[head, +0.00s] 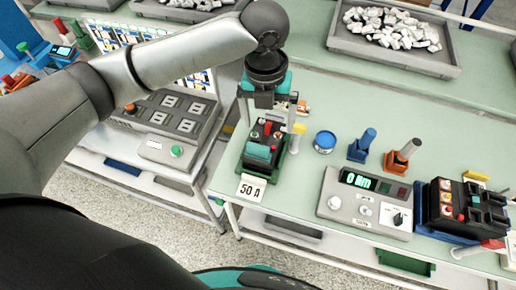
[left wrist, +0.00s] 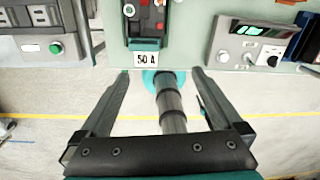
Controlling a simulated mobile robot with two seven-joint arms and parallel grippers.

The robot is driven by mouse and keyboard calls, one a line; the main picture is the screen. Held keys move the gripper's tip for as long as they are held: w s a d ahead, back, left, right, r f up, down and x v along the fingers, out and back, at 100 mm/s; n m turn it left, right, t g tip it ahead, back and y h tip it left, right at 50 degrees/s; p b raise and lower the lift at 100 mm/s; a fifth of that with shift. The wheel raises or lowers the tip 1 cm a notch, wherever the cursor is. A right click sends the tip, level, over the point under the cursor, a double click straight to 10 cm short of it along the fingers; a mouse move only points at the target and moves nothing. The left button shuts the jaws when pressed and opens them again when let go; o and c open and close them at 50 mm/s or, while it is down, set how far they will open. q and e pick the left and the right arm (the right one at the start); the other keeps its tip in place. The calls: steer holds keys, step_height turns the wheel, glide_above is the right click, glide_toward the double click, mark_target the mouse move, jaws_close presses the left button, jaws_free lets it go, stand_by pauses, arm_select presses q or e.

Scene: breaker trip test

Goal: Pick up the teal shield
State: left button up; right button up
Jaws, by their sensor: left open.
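The teal shield (head: 258,153) sits at the near end of a black breaker block (head: 262,138) in a green holder, just behind the white "50 A" card (head: 251,188). My left gripper (head: 264,100) points down near the far end of the block in the head view, apart from the shield. Its fingers hide part of what lies behind. In the left wrist view the two fingers (left wrist: 160,73) are spread wide. A teal edge shows there above the card (left wrist: 146,58); I cannot tell whether it is the shield or holder. My right gripper is not in view.
A grey meter box (head: 365,203) and a second breaker in a blue holder (head: 420,222) stand to the right. A blue round tin (head: 324,141), a blue stamp (head: 362,145) and an orange-based stamp (head: 402,155) stand behind. A grey tray (head: 347,41) of pale parts lies farther back.

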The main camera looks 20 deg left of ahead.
arm_select(q)
steer(key=a+r+m, duration=0.1)
steer(key=a+r, duration=0.1)
glide_above(258, 146)
steer(key=shift+m+y, duration=0.3)
steer(key=f, duration=1)
steer(key=shift+s+d+f, duration=0.1)
steer(key=shift+d, duration=0.1)
steer(key=shift+a+f, duration=0.2)
steer(key=shift+f, duration=2.5)
steer(key=c, duration=1.3)
steer(key=shift+o, duration=0.2)
steer(key=shift+r, duration=0.15)
